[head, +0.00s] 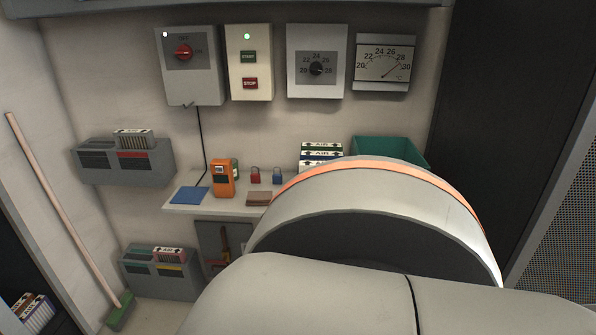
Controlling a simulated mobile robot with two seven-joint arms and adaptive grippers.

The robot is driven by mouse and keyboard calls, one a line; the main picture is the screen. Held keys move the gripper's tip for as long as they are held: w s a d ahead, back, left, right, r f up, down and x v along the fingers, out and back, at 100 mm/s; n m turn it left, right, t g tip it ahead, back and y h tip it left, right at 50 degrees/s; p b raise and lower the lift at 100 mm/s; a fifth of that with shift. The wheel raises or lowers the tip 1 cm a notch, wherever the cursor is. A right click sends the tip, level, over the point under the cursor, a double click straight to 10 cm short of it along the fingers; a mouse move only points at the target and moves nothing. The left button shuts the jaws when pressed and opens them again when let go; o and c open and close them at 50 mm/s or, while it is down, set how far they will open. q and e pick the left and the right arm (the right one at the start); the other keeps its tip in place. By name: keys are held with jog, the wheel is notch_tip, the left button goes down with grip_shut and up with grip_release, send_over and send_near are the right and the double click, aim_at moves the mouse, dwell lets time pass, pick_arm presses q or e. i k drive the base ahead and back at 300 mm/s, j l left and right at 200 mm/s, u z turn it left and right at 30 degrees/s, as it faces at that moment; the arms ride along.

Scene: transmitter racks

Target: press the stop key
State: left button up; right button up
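The stop key (250,83) is a small red key low on a cream control box (262,90) on the back wall. A green start key (249,57) sits above it, and a green lamp (247,36) glows at the top of the box. Nothing touches or covers the stop key. Neither of my grippers shows; a large pale link of my own arm with an orange band fills the lower middle and right.
Below, a shelf (225,207) holds an orange handheld device (223,180), padlocks and a green bin (385,149). A broom (62,210) leans left.

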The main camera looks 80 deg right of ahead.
aim_at(247, 83)
jog(key=z, duration=2.2)
